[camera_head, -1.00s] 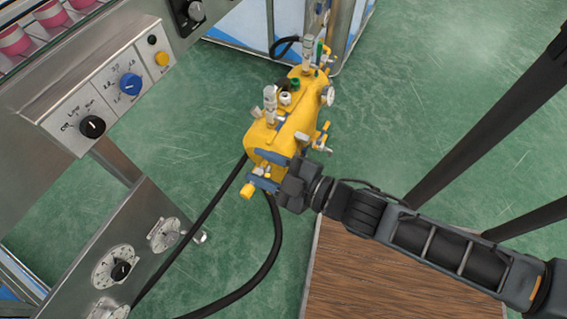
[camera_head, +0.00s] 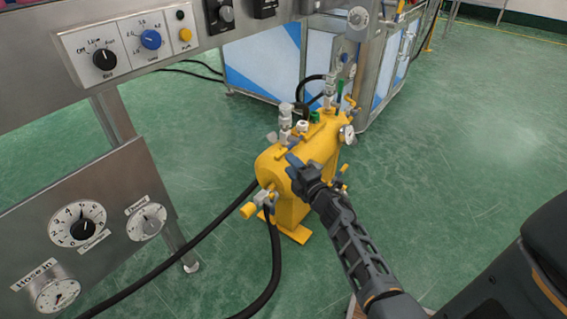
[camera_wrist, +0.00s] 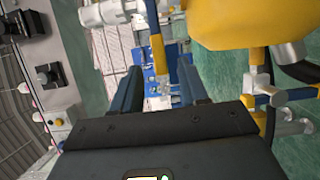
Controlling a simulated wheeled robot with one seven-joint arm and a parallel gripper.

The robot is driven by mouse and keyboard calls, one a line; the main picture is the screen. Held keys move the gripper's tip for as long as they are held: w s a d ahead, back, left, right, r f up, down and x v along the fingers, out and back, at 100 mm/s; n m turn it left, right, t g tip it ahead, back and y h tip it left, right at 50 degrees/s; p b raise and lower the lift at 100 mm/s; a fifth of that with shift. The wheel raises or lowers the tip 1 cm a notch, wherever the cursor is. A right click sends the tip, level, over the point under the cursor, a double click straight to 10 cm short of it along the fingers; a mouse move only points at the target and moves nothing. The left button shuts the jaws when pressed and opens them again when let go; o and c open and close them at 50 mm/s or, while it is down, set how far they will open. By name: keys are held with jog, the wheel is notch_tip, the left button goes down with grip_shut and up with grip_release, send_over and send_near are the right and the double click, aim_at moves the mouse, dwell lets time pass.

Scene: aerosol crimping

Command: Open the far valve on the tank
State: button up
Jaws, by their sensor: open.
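The yellow tank (camera_head: 318,150) stands on the floor, with metal fittings and a gauge on it. A yellow-and-blue part (camera_head: 351,103) shows at its far end; it is too small to read its position. A near valve (camera_head: 266,197) with a yellow end is at the tank's near end. My gripper (camera_head: 291,162) is in front of the tank's upper side in the head view. In the wrist view its fingers (camera_wrist: 160,92) are open, with a yellow-and-blue handle (camera_wrist: 157,52) seen beyond the gap. The tank (camera_wrist: 245,20) fills the upper right there, with another blue-handled valve (camera_wrist: 280,96) below it.
A steel control panel (camera_head: 100,205) with dials stands at the left. Black hoses (camera_head: 272,265) run from the tank's near end across the floor. A steel cabinet (camera_head: 270,62) with blue-and-white panels is behind. Green floor (camera_head: 460,170) is clear at the right.

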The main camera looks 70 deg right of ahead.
aim_at(281, 152)
jog(key=b+x, duration=0.1)
jog(key=x, duration=0.5)
jog(key=shift+w+d+b, duration=0.2)
jog(key=shift+w+b, duration=0.05)
jog(key=shift+b, duration=0.05)
jog(key=shift+c, duration=0.2)
grip_shut()
